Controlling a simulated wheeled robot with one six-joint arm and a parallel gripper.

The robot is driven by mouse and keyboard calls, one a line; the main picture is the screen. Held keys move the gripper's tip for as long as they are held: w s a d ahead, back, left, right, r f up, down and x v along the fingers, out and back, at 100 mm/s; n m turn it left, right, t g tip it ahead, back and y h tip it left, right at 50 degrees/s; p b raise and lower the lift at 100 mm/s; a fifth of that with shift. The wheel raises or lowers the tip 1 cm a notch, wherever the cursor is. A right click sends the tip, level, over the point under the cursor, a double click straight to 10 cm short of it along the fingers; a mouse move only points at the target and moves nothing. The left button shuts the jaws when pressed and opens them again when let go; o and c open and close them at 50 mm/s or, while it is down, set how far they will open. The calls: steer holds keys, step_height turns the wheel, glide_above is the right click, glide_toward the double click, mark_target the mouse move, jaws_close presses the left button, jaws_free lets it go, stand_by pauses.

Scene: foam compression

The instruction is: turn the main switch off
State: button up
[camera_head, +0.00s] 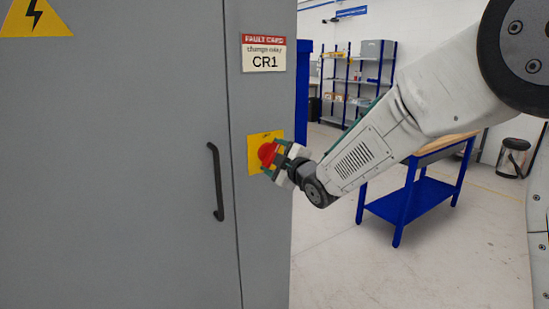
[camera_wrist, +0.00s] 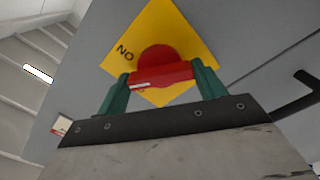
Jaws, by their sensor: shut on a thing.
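The main switch is a red rotary knob (camera_head: 267,152) on a yellow plate (camera_head: 253,163) on the grey cabinet's front, right of the door handle. In the wrist view the red knob (camera_wrist: 160,66) has a red grip bar across it, and the yellow plate (camera_wrist: 184,32) behind shows lettering that reads like "ON", seen upside down. My gripper (camera_head: 271,157) is at the knob. In the wrist view its two green fingers (camera_wrist: 158,84) stand at both ends of the red bar, shut on it. The plate's other lettering is too small or hidden.
The grey cabinet door (camera_head: 110,160) is closed, with a black handle (camera_head: 216,182) left of the switch. A fault card (camera_head: 264,54) reading CR1 is above. A blue workbench (camera_head: 412,190) and a blue shelf (camera_head: 355,85) stand behind my arm.

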steer(key=n, duration=0.6)
steer(key=shift+f, duration=0.1)
stand_by(0.6)
steer(key=o, duration=1)
steer(key=shift+s, duration=0.1)
steer(key=v, duration=0.7)
steer(key=shift+s+d, duration=0.25)
steer(key=shift+s, duration=0.05)
